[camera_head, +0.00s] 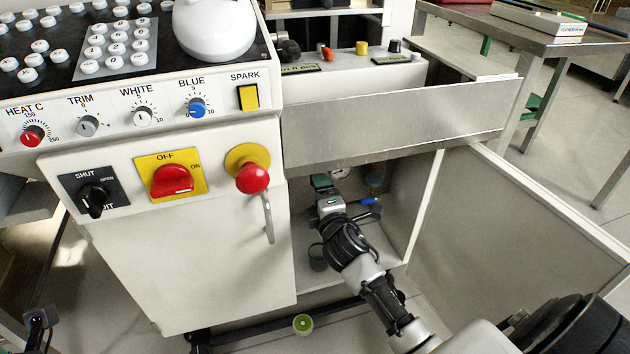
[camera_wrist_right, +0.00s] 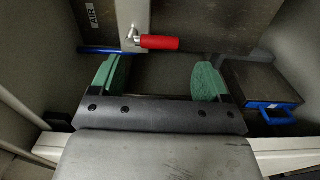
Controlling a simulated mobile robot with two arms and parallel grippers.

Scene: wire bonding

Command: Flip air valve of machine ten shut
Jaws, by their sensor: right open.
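The air valve shows in the right wrist view as a red lever (camera_wrist_right: 158,42) on a metal pivot, beside an "AIR" label (camera_wrist_right: 91,14). A blue pipe (camera_wrist_right: 98,50) runs to it from the left, and the lever points right, roughly in line with the pipe. My right gripper (camera_wrist_right: 161,78) is open, its two green fingertips apart with nothing between them; the lever lies just beyond the gap. In the head view my right gripper (camera_head: 321,184) reaches into the machine's open lower cabinet (camera_head: 322,282), and the red lever is hidden there.
The cabinet door (camera_head: 520,235) stands open at right. A dark box with a blue handle (camera_wrist_right: 275,118) sits right of the fingers. The front panel holds a red OFF/ON switch (camera_head: 172,180), a red button (camera_head: 252,179) and a black SHUT/OPEN knob (camera_head: 95,198).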

